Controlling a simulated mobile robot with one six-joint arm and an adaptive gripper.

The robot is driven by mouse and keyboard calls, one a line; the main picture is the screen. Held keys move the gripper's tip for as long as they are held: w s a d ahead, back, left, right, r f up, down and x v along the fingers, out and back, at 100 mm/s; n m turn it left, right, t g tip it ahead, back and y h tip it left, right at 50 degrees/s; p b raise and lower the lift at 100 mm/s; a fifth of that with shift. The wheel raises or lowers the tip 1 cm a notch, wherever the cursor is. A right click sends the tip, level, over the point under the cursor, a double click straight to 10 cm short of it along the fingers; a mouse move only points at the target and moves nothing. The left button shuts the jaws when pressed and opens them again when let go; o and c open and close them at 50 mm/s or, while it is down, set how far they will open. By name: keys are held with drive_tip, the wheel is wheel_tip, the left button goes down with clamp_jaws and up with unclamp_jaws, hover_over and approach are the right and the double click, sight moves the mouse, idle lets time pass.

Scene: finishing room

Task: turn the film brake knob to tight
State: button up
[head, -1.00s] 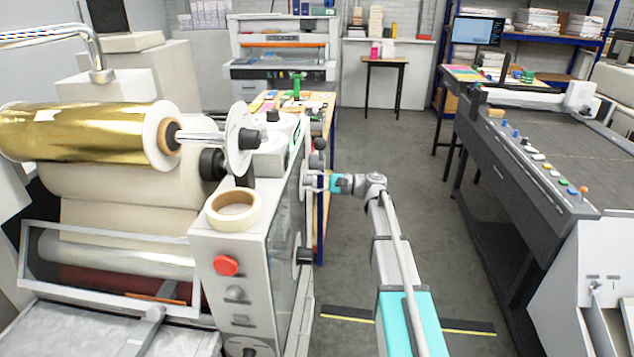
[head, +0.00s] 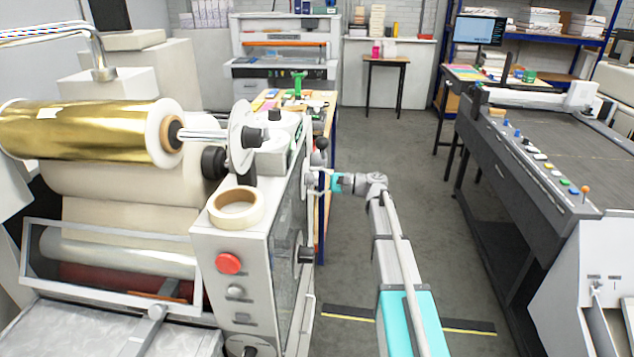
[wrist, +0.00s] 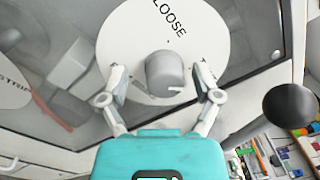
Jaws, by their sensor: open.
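The film brake knob (wrist: 163,72) is a grey round knob at the centre of a white dial plate (wrist: 135,45) in the wrist view. The word LOOSE reads at the top of the plate. A short white mark shows at the knob's lower right. Another bit of lettering by the right finger is mostly hidden. My gripper (wrist: 163,76) is open, with one finger on each side of the knob and a visible gap to it. In the head view my gripper (head: 326,182) is at the laminator's right side, and the knob is not clear there.
A black ball-ended lever (wrist: 290,106) stands to the right of my gripper in the wrist view. The laminator (head: 265,235) carries a gold film roll (head: 80,132), a tape roll (head: 236,206) and a red button (head: 228,263). Open floor (head: 425,210) lies to the right, before a grey conveyor table (head: 560,150).

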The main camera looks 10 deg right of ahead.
drive_tip(key=shift+d, duration=0.1)
drive_tip(key=s+d+f+t+h+b, duration=0.2)
drive_tip(key=s+d+f+h, duration=0.1)
drive_tip(key=d+f, duration=0.4)
drive_tip(key=s+a+f+n+g+h, duration=0.2)
drive_tip(key=s+f+n+h, duration=0.1)
drive_tip(key=s, duration=0.5)
drive_tip(key=s+a+f+n+g+h+p, duration=0.1)
drive_tip(key=s+a+f+n+g+h, duration=0.1)
drive_tip(key=s, duration=0.7)
drive_tip(key=s+a+f+n+g+h+p, duration=0.1)
drive_tip(key=s+a+f+n+g+h, duration=0.1)
drive_tip(key=s+f+n+h, duration=0.3)
drive_tip(key=s+f+g+h, duration=0.1)
drive_tip(key=s+f+h, duration=0.1)
drive_tip(key=s+h, duration=0.1)
drive_tip(key=shift+s+f+n+g+h, duration=0.2)
drive_tip(key=shift+n+g+h, duration=0.1)
drive_tip(key=shift+h, duration=0.4)
idle(0.4)
